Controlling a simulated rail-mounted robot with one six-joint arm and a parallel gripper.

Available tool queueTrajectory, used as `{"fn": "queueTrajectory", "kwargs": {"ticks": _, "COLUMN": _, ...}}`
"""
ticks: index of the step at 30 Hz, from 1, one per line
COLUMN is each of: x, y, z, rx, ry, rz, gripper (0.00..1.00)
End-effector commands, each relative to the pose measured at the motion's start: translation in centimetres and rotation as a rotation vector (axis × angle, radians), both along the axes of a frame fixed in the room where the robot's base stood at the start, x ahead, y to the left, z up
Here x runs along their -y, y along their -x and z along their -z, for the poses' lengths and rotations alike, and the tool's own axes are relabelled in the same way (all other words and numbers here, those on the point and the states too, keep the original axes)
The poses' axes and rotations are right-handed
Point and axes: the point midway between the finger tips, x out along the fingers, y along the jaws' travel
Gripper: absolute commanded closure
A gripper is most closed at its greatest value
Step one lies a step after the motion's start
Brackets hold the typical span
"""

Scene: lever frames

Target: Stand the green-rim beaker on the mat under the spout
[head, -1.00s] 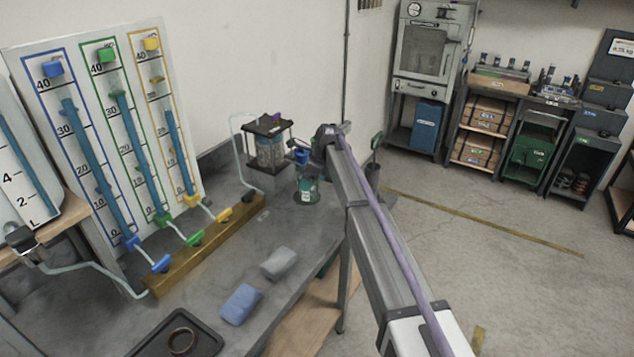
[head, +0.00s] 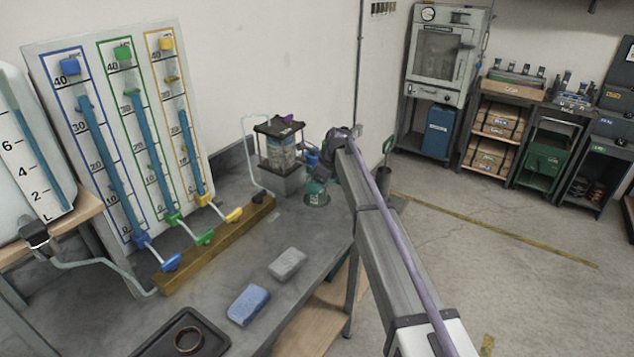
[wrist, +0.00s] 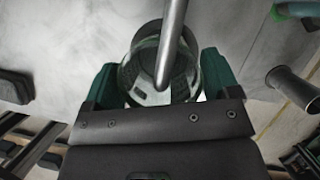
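The glass beaker (wrist: 140,75) lies between my gripper's two green fingers in the wrist view. The fingers of my gripper (wrist: 158,88) sit close against both its sides; whether they press on it is unclear. A grey metal tube (wrist: 173,40) crosses in front of the beaker's mouth and looks like the spout. In the head view a teal shape with a pale label (head: 316,195) shows at the bench's far end below my wrist; beaker and fingers are hard to separate there. The mat cannot be made out.
A stand with a clear canister (head: 281,155) is left of my gripper. A grey block (head: 287,264), a blue sponge (head: 248,305) and a black tray (head: 150,345) lie on the nearer bench. The gauge board (head: 120,130) stands at left. Open floor is at right.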

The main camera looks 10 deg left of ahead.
Motion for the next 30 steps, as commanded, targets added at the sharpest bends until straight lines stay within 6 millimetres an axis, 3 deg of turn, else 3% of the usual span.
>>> {"fn": "queueTrajectory", "kwargs": {"ticks": 5, "x": 0.0, "y": 0.0, "z": 0.0, "rx": 0.0, "ry": 0.0, "rz": 0.0, "gripper": 0.02}}
{"fn": "queueTrajectory", "kwargs": {"ticks": 14, "x": 0.2, "y": 0.0, "z": -0.7, "rx": 0.0, "ry": 0.0, "rz": 0.0, "gripper": 0.02}}
{"fn": "queueTrajectory", "kwargs": {"ticks": 17, "x": 0.6, "y": 0.1, "z": -2.2, "rx": 0.0, "ry": 0.0, "rz": 0.001, "gripper": 0.02}}
{"fn": "queueTrajectory", "kwargs": {"ticks": 25, "x": 3.0, "y": 0.3, "z": -8.6, "rx": 0.001, "ry": 0.0, "rz": 0.001, "gripper": 0.02}}
{"fn": "queueTrajectory", "kwargs": {"ticks": 30, "x": 4.0, "y": 0.4, "z": -10.3, "rx": 0.0, "ry": 0.0, "rz": 0.001, "gripper": 0.02}}
